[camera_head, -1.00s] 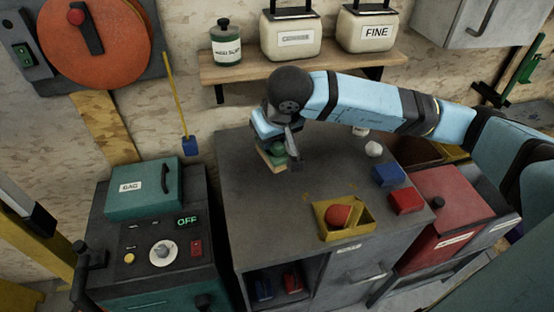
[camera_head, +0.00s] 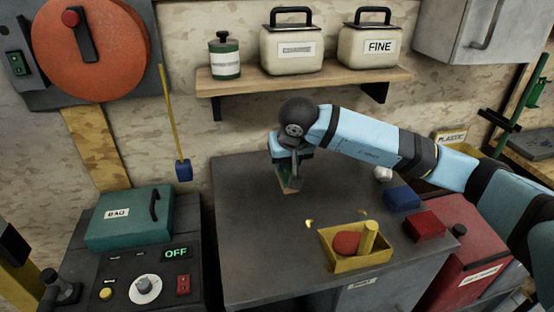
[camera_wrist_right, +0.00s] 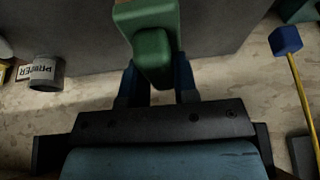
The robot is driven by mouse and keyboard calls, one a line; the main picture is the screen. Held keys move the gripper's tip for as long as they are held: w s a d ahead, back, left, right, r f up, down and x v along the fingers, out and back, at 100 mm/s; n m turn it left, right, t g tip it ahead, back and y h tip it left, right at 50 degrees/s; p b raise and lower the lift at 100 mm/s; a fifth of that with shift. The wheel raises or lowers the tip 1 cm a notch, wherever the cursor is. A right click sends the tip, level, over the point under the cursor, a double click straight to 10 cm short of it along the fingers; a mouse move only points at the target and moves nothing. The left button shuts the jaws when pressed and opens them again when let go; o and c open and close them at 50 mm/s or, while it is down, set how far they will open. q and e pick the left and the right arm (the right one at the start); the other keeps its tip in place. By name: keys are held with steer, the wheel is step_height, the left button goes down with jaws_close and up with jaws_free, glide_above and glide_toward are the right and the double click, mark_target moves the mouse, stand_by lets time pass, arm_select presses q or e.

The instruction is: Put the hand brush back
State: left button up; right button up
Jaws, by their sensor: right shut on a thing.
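The hand brush (camera_head: 287,182), a green handle with a tan part below, is held in my right gripper (camera_head: 291,170) above the back of the dark grey bench top (camera_head: 240,225). In the right wrist view the green brush (camera_wrist_right: 152,45) sits between the two blue fingers of the right gripper (camera_wrist_right: 157,82), which are shut on it. In the head view the gripper partly hides the brush. I cannot tell whether its lower end touches the bench. My left gripper is not in view.
Blue (camera_head: 402,198) and red (camera_head: 425,225) blocks lie to the right. A shelf (camera_head: 300,82) with containers hangs behind.

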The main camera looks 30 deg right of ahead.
steer(key=w+d, duration=0.3)
steer(key=w, duration=0.7)
steer(key=f, duration=0.6)
steer(key=shift+a+f, duration=0.25)
steer(key=shift+f, duration=0.05)
steer(key=shift+w+d+f, duration=0.1)
steer(key=shift+w+f, duration=0.1)
steer(key=shift+f, duration=0.15)
steer(key=o, duration=0.8)
steer(key=shift+o, duration=0.2)
